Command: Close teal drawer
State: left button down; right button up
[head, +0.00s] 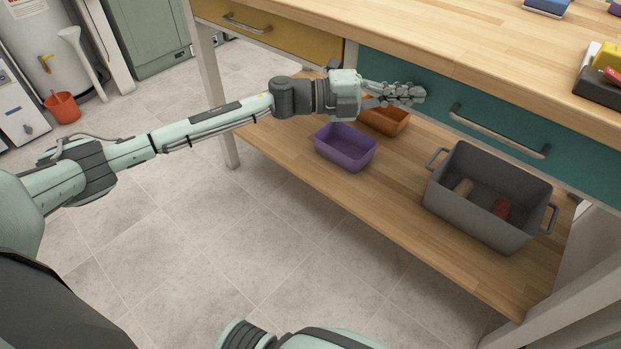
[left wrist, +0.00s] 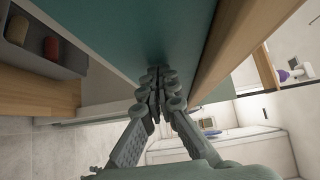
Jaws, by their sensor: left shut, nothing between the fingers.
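The teal drawer (head: 450,93) is under the wooden worktop at the right, with a long metal bar handle (head: 497,131). Its front looks about flush with the worktop edge, and no open gap shows. In the left wrist view the teal front (left wrist: 150,38) runs along just beyond my fingertips. My left gripper (head: 418,93) is shut and empty, at the left part of the teal front, left of the handle. The fingers are together in the left wrist view (left wrist: 155,78). I cannot tell whether they touch the front. My right gripper is not in view.
A yellow drawer (head: 285,35) is to the left. On the lower shelf are a purple bin (head: 345,150), an orange bin (head: 388,121) and a grey handled crate (head: 480,215) holding cans. The worktop (head: 450,30) is above my gripper. The tiled floor in front is clear.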

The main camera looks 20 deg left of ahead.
pick_arm(q)
jog(key=shift+w+r, duration=0.1)
jog(key=shift+w, duration=0.55)
jog(key=shift+r, duration=0.1)
jog(key=v, duration=1.2)
jog(key=a+f+n+t+y, duration=0.3)
jog(key=f+n+y, duration=0.4)
jog(key=f+n, duration=0.25)
jog(key=a+f+n+t+y, duration=0.25)
jog(key=f+n+y, duration=0.35)
jog(key=f+n, duration=0.35)
jog(key=s+a+f+n+g+y, duration=0.2)
jog(key=s+f+n+g, duration=0.1)
jog(key=s+f, duration=0.35)
jog(key=s+a+f+n+g+y, duration=0.2)
jog(key=s+f+n, duration=0.1)
jog(key=s+f, duration=0.3)
jog(key=s+f+n+g, duration=0.1)
jog(key=s+f+g, duration=0.2)
jog(key=s, duration=0.5)
jog(key=s+f+n+g, duration=0.2)
jog(key=s+f+g, duration=0.1)
jog(key=s+f, duration=0.2)
jog(key=s, duration=0.2)
jog(key=shift+s+d+f+n, duration=0.3)
jog(key=shift+s+d+f, duration=0.05)
jog(key=shift+s, duration=0.05)
